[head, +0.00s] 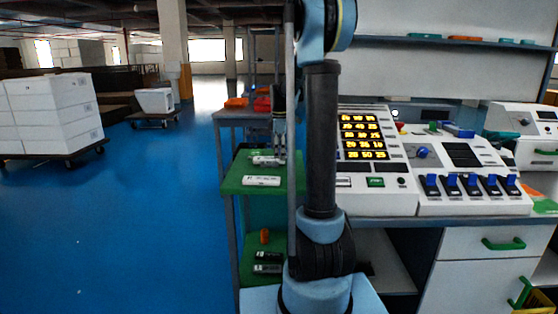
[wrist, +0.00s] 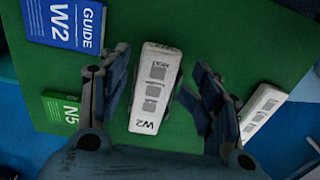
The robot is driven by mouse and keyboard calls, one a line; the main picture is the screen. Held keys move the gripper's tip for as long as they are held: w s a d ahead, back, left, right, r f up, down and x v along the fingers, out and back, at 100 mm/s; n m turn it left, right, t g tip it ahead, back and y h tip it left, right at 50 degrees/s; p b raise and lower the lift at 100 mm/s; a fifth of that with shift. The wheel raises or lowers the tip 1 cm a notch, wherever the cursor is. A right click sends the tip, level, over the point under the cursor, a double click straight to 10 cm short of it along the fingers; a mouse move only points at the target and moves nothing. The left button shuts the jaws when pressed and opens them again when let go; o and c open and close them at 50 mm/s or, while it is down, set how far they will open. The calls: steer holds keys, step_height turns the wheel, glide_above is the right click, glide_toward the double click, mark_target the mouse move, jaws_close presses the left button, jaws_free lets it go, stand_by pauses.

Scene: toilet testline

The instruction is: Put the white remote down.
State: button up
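A white remote marked W2 (wrist: 156,88) lies on the green surface in the wrist view, between the fingers of my gripper (wrist: 158,75). A narrow gap shows on both sides of it, so the gripper looks open around it without gripping. In the head view my gripper (head: 279,146) points down over the upper green shelf, just above a white remote (head: 265,160). A second white remote (head: 261,181) lies nearer the front of that shelf; a similar one (wrist: 262,112) shows right of the fingers in the wrist view. My arm hides part of the shelf.
A blue GUIDE W2 card (wrist: 65,22) and a green N5 card (wrist: 62,112) lie left of the fingers. Dark items (head: 268,257) and an orange one (head: 264,236) are on the lower green shelf. A control-panel bench (head: 460,207) stands right; open floor (head: 150,220) is left.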

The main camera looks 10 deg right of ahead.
step_height(320, 180, up, 10)
steer(key=f, duration=0.1)
steer(key=s+m, duration=0.4)
steer(key=s, duration=0.7)
steer(key=s+f+m, duration=0.4)
steer(key=s+f, duration=0.2)
steer(key=s, duration=0.3)
steer(key=s+f+m+t, duration=0.1)
steer(key=s+f+m, duration=0.3)
steer(key=s, duration=0.5)
steer(key=s+f+m+t, duration=0.1)
steer(key=s+f+m, duration=0.2)
steer(key=s+f, duration=0.6)
steer(key=shift+s+m, duration=0.4)
steer(key=shift+s, duration=0.05)
